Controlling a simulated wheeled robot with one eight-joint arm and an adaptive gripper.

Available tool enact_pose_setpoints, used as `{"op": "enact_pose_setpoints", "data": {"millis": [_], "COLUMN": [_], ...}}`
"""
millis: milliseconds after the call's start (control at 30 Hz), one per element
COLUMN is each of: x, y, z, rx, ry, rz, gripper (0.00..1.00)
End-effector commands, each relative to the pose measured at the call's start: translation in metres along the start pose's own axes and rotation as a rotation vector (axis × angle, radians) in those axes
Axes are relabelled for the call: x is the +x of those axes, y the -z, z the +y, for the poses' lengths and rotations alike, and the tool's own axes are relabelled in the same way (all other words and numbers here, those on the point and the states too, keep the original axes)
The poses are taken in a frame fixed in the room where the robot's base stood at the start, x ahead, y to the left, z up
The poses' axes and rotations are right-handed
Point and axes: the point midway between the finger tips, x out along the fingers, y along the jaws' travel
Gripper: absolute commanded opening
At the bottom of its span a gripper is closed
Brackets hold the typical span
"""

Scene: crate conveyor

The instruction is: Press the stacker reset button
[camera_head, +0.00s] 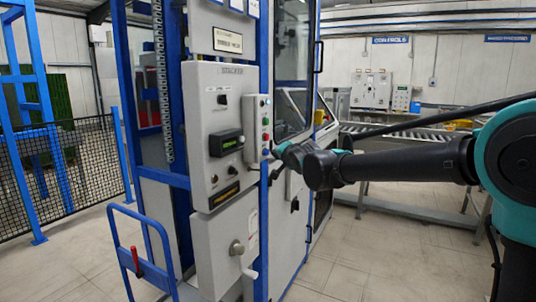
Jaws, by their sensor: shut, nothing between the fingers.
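The grey stacker control panel (222,160) stands upright left of centre, with a dark display, a small selector and labels too small to read. A narrow light button box (264,112) is fixed beside it on the blue post, with several small coloured buttons in a column. I cannot read which one is the reset button. My arm reaches in from the right. My gripper (277,154) is small in the view, shut and empty, near the lower end of the button box. I cannot tell whether it touches the box.
A lower grey box with a rotary handle (237,248) sits under the panel. A blue cart handle (140,255) stands at front left. A roller conveyor (420,135) runs behind my arm. The floor at lower right is mostly clear.

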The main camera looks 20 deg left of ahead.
Motion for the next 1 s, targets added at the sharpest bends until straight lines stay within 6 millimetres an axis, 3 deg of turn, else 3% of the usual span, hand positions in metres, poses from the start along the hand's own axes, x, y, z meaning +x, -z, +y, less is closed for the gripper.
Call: {"op": "enact_pose_setpoints", "data": {"millis": [1000], "x": [0.0078], "y": [-0.0055], "z": [-0.0058], "rx": [-0.002], "ry": [0.000], "rz": [0.000], "gripper": [0.00]}}
